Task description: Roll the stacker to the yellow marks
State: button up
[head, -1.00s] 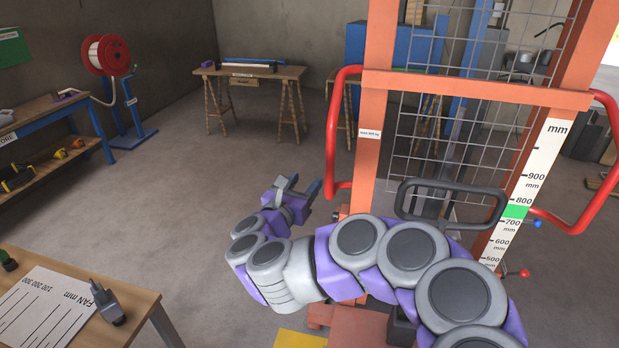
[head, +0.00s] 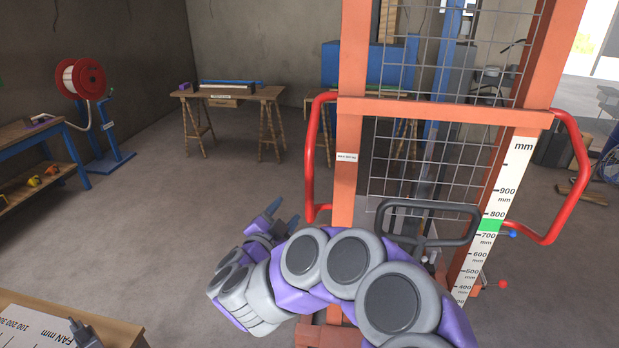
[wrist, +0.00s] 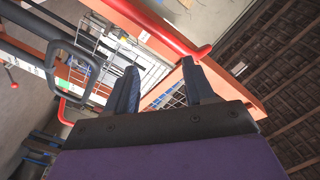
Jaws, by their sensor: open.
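The stacker (head: 348,190) stands upright ahead, with an orange mast frame, wire mesh and a red side handle on each side. The left red handle (head: 311,160) is just beyond my gripper (head: 281,217), which is open and empty. In the wrist view, my gripper (wrist: 159,65) has its two dark fingers apart, with a red handle bar (wrist: 170,30) past the fingertips and not clearly between them. A black loop handle (head: 428,206) is at the stacker's front. My arm hides part of the stacker's lower end. No yellow marks show now.
A table with a printed sheet (head: 30,325) is at the lower left. A blue-framed bench (head: 50,140) and a red cable reel (head: 83,78) stand at the left. A wooden trestle table (head: 228,95) is at the back. The grey floor between them is clear.

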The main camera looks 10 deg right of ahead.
aim_at(308, 182)
jog(key=w+d+n+b, duration=0.1)
jog(key=w+d+n, duration=0.2)
jog(key=w, duration=0.2)
jog(key=w+d+n, duration=0.2)
jog(key=w, duration=0.3)
jog(key=w+d+n+b, duration=0.1)
jog(key=w+d+n, duration=0.2)
jog(key=w, duration=0.2)
jog(key=shift+w+d+f+n+b, duration=0.2)
jog(key=shift+d+f+n+b, duration=0.05)
jog(key=shift+d+n+b, duration=0.1)
jog(key=shift+c, duration=0.3)
grip_shut()
dwell(0.4)
